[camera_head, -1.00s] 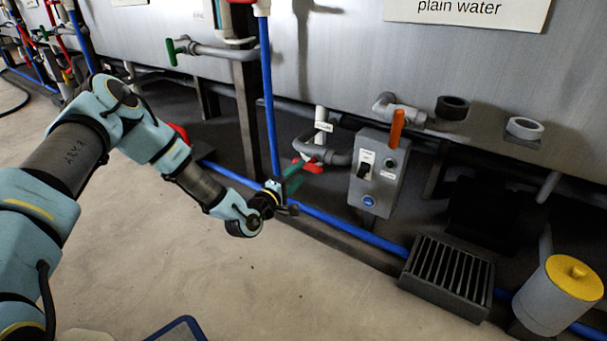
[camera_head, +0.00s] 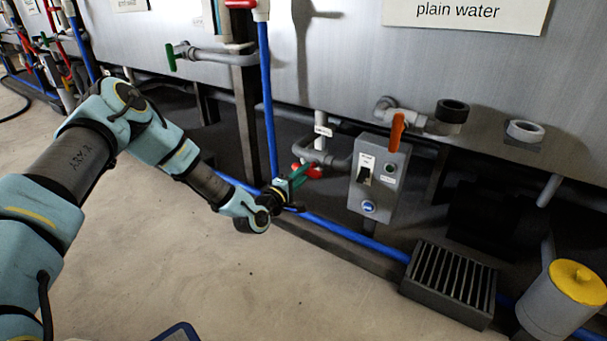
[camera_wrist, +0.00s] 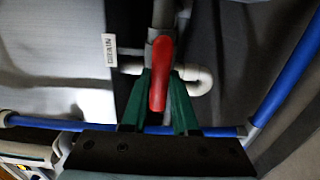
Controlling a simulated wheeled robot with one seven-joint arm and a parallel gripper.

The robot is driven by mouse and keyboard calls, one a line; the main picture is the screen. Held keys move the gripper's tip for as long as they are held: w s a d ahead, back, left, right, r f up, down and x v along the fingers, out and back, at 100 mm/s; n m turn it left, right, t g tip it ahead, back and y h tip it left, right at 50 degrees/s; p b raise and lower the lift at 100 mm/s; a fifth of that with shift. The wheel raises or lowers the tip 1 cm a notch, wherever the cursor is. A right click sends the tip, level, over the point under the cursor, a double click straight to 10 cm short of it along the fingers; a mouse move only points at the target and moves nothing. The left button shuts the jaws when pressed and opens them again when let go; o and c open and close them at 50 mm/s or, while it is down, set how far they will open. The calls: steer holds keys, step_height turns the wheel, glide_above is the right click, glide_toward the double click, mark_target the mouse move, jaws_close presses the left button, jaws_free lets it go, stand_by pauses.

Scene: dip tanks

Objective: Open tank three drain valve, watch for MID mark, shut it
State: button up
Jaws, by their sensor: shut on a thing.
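The red drain valve handle (camera_head: 314,172) sits on a grey pipe (camera_head: 321,150) under the tank marked "plain water". The fingers partly hide the handle in the head view. No MID mark or level gauge can be made out.
A grey switch box (camera_head: 379,180) stands right of the valve, with an orange lever (camera_head: 397,131) above it. A blue pipe (camera_head: 340,229) runs low behind my gripper. A black grate (camera_head: 450,283) and a yellow-capped canister (camera_head: 562,300) stand at right.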

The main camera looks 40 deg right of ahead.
jaws_close()
steer(key=shift+m, duration=0.3)
steer(key=shift+m+p, duration=2.8)
steer(key=shift+m, duration=5.9)
steer(key=o, duration=0.7)
jaws_free()
